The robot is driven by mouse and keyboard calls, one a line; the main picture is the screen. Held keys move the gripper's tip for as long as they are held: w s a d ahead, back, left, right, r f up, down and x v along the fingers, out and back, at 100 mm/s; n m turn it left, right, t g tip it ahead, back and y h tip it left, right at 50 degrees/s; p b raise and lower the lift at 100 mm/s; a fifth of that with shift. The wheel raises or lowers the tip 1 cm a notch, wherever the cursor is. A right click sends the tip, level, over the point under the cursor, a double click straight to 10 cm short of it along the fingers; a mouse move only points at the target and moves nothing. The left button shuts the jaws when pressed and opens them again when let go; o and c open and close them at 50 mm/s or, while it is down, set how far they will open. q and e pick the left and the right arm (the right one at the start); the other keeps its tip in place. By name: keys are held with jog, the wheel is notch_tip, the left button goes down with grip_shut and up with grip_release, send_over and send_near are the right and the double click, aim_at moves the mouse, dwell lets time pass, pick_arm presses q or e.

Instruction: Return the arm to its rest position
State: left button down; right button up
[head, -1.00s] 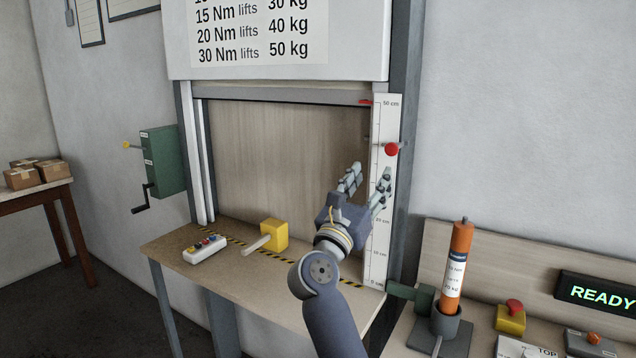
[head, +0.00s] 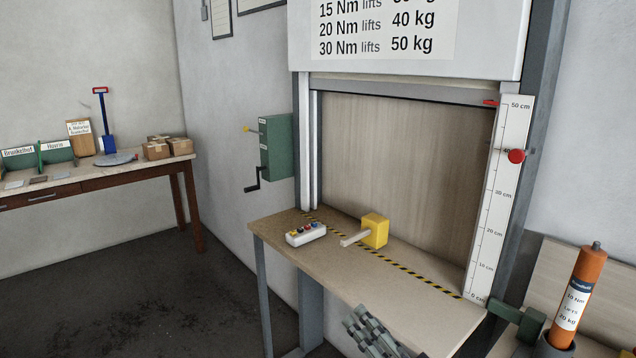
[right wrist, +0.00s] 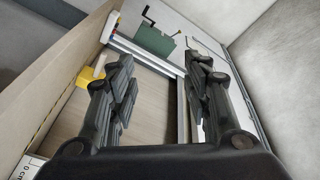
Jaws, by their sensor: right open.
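My right gripper (head: 372,334) shows at the bottom of the head view, low in front of the wooden bench. Only its fingers are in that view; the rest of the arm is out of the picture. In the right wrist view its two fingers (right wrist: 160,95) stand apart with nothing between them. Beyond them are the shutter frame and the green crank box. My left gripper is in neither view.
The bench (head: 270,236) holds a button box (head: 306,234) and a yellow block with a handle (head: 375,231). The scale (head: 497,200) has a red knob (head: 516,156). An orange cylinder (head: 580,290) stands at right. A green crank box (head: 276,146) is on the wall. Floor at left is clear.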

jog(key=s+f+n+g+h, duration=0.25)
jog(key=s+f+g, duration=0.35)
jog(key=f, duration=0.5)
jog(key=s+d+f+n+g+h, duration=0.2)
jog(key=s+d+f, duration=0.25)
jog(key=s, duration=0.25)
jog(key=s+d+f+n+g+h, duration=0.1)
jog(key=s+d+f+g+h, duration=0.15)
jog(key=s+f, duration=0.4)
jog(key=s+d+f+n+g+h, duration=0.1)
jog(key=s+d+f+n+g, duration=0.15)
jog(key=s+d, duration=0.45)
jog(key=s+a+f+g, duration=0.1)
jog(key=s+f, duration=0.1)
jog(key=f, duration=1.1)
jog(key=s+a+f+g, duration=0.1)
jog(key=s+f, duration=0.1)
jog(key=f, duration=1.2)
jog(key=s+d+f, duration=0.2)
jog(key=s+f, duration=1.3)
jog(key=s, duration=0.1)
jog(key=shift+s+d+f+g+h, duration=0.15)
jog(key=shift+d+f+g+h, duration=0.15)
jog(key=shift+g, duration=0.1)
